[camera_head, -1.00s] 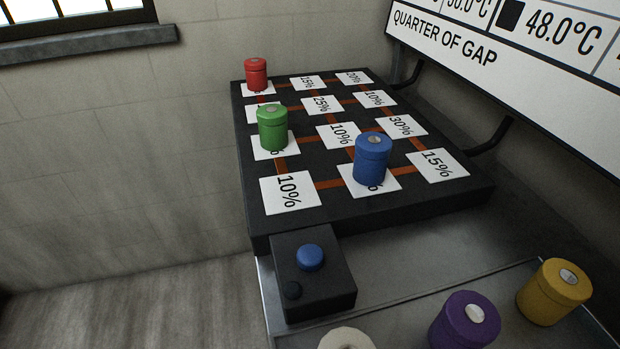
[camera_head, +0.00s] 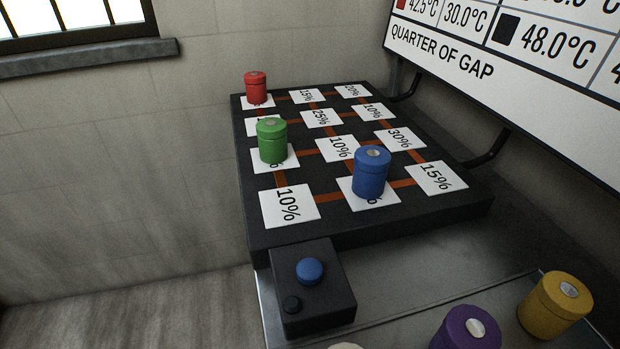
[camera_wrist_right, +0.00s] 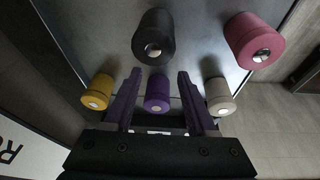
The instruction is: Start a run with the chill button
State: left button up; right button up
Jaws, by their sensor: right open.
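A dark control box (camera_head: 316,309) stands at the near left end of the black board, with a round blue button (camera_head: 309,271) on top. I cannot read any label that marks the chill button. My right gripper (camera_wrist_right: 158,78) shows in the right wrist view, with its two fingers apart. A purple cylinder (camera_wrist_right: 158,92) appears between the fingers; I cannot tell that they touch it. Neither gripper is in the head view.
The black board (camera_head: 405,219) carries percent cards with red (camera_head: 256,86), green (camera_head: 271,141) and blue (camera_head: 371,172) cylinders on it. A yellow cylinder (camera_head: 553,306) stands on the metal tray. Black (camera_wrist_right: 154,38), pink (camera_wrist_right: 254,42) and cream (camera_wrist_right: 219,96) cylinders also stand there. A wall sign (camera_head: 520,95) hangs behind.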

grip_shut()
dwell(1.2)
